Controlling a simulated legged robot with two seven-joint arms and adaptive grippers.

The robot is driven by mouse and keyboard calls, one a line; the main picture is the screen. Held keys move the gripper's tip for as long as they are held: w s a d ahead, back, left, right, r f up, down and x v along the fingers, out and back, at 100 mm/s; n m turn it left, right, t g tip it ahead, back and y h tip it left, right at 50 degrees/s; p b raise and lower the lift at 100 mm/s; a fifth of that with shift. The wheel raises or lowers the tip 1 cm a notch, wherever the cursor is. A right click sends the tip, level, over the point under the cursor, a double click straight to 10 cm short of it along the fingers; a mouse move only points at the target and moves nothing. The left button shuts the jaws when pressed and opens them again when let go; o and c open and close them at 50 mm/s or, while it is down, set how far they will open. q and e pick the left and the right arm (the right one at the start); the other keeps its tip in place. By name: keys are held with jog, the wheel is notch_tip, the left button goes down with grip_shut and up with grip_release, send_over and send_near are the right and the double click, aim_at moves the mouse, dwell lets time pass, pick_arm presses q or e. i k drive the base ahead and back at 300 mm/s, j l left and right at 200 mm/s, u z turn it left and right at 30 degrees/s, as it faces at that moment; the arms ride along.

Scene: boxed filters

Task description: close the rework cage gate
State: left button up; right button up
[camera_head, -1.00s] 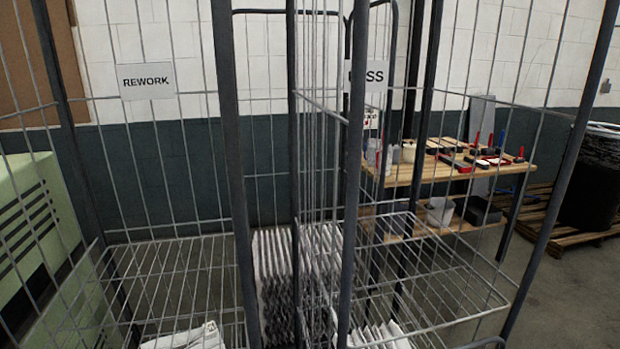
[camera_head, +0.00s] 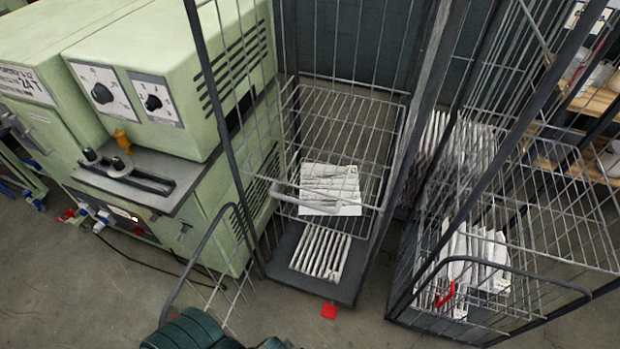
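The left wire cage (camera_head: 372,262) stands beside the green machine; its REWORK sign is out of view now. White pleated filters (camera_head: 330,190) lie on its wire shelf, and more (camera_head: 320,252) lie on its base. A low wire gate (camera_head: 203,247) with a curved top bar appears to stand swung out from the cage's left front post, towards me. The cage front looks open. Neither gripper can be made out. Dark rounded shapes at the bottom edge partly cover the gate's near end; I cannot tell what they are.
The green machine (camera_head: 225,85) with knobs stands close on the left. A second cage (camera_head: 402,290) with filters and a red piece (camera_head: 446,295) stands on the right. A small red item (camera_head: 329,311) lies on the floor before the left cage. Open floor (camera_head: 70,300) is at lower left.

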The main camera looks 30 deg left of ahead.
aim_at(169, 301)
jog(key=k+j+z, duration=0.25)
jog(key=k+j, duration=0.8)
jog(key=j, duration=0.25)
jog(key=k+j+z, duration=0.1)
jog(key=j, duration=0.25)
jog(key=k+j, duration=0.15)
jog(key=j, duration=0.25)
jog(key=k+j+z, duration=0.1)
jog(key=j, duration=0.25)
jog(key=k+j, duration=0.15)
jog(key=j, duration=0.15)
jog(key=k+j+z, duration=0.1)
jog(key=j, duration=0.25)
jog(key=k, duration=0.05)
